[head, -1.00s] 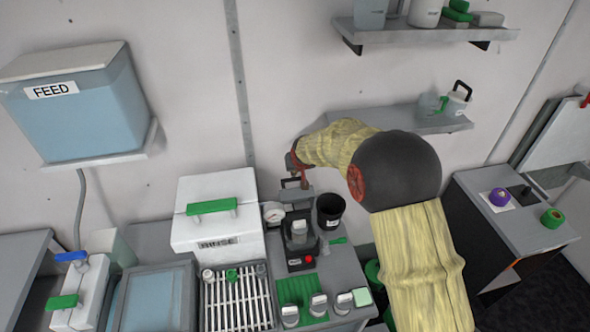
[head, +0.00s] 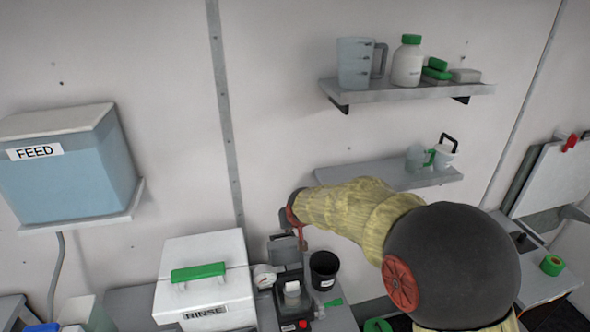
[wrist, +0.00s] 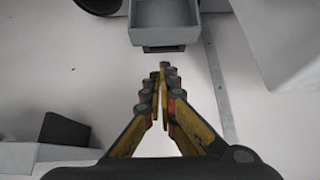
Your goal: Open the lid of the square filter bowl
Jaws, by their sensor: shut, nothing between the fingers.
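A grey square part (head: 283,243), which looks like the square filter bowl or its lid, stands at the back of the small dark unit (head: 290,283). In the wrist view a grey square hollow part (wrist: 165,22) shows at the top edge, with its cavity facing the camera. I cannot tell whether this is the bowl or the underside of a raised lid. My gripper (head: 302,243) is beside the grey part, near its right upper edge. In the wrist view its fingers (wrist: 162,72) meet at the tips, empty, just below the hollow part. Contact is unclear.
A white box with a green handle (head: 203,275) stands left of the unit. A black cup (head: 323,268) and a gauge (head: 263,275) are close by. The wall is behind, with a lower shelf (head: 390,174) at right and the FEED tank (head: 70,165) at left.

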